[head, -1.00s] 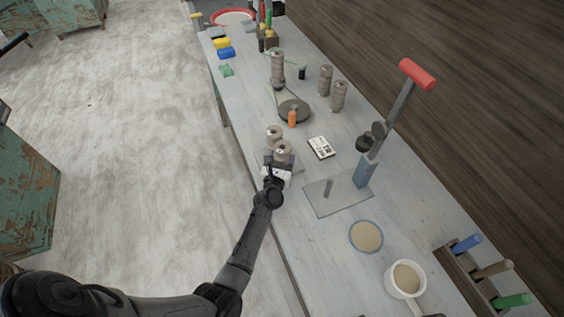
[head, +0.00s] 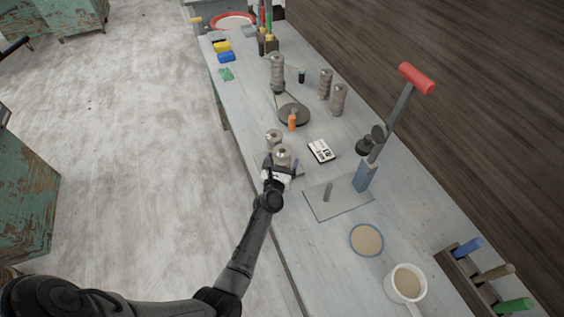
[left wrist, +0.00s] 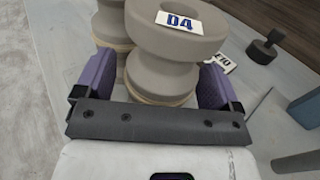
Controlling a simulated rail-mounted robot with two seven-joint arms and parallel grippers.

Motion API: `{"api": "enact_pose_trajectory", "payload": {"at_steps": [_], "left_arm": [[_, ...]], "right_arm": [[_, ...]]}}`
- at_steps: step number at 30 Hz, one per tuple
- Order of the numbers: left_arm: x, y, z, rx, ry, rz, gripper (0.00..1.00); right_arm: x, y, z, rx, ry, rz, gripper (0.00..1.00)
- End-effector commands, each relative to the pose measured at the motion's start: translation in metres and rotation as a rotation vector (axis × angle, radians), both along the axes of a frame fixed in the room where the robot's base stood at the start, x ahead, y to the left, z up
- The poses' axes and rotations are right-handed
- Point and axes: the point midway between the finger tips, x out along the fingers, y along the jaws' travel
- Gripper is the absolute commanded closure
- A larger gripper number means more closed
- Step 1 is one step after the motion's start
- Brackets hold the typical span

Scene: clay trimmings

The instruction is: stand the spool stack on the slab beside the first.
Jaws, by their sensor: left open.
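A grey spool stack (head: 283,153) stands upright at the near left edge of the bench, and its top carries a D4 label in the left wrist view (left wrist: 165,45). A second stack (head: 274,136) stands close behind it; it also shows in the left wrist view (left wrist: 112,24). A thin grey slab edge (head: 299,171) shows beside my gripper; most of the slab is hidden. My left gripper (head: 281,163) is open, its purple fingers on either side of the D4 stack. In the left wrist view a narrow gap shows right of the stack. My right gripper is not in view.
More spool stacks (head: 338,100) stand farther back. The near bench edge is clear.

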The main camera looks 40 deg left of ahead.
Motion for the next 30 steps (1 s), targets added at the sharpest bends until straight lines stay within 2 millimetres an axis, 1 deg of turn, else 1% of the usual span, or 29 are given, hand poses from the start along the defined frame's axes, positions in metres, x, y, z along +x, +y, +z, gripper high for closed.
{"api": "enact_pose_trajectory", "payload": {"at_steps": [1,2,7,12,18,24,30], "left_arm": [[-0.001,-0.001,0.004,0.0,0.001,0.0,0.11],[-0.005,-0.002,0.003,0.0,0.002,0.0,0.11],[-0.032,-0.015,0.004,0.0,0.003,-0.001,0.11],[-0.061,-0.028,0.003,-0.001,0.002,-0.001,0.11],[-0.089,-0.041,0.002,0.0,0.001,0.0,0.11],[-0.105,-0.049,0.002,0.0,0.0,-0.001,0.11],[-0.109,-0.051,0.002,0.004,0.002,-0.003,0.11]], "right_arm": [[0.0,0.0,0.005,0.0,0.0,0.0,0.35],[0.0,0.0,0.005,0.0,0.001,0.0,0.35],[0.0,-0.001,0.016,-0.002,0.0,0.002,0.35],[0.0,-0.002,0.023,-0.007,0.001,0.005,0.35],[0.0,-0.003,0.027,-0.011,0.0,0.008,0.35],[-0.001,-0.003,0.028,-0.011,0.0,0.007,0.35],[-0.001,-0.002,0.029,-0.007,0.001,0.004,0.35]]}}
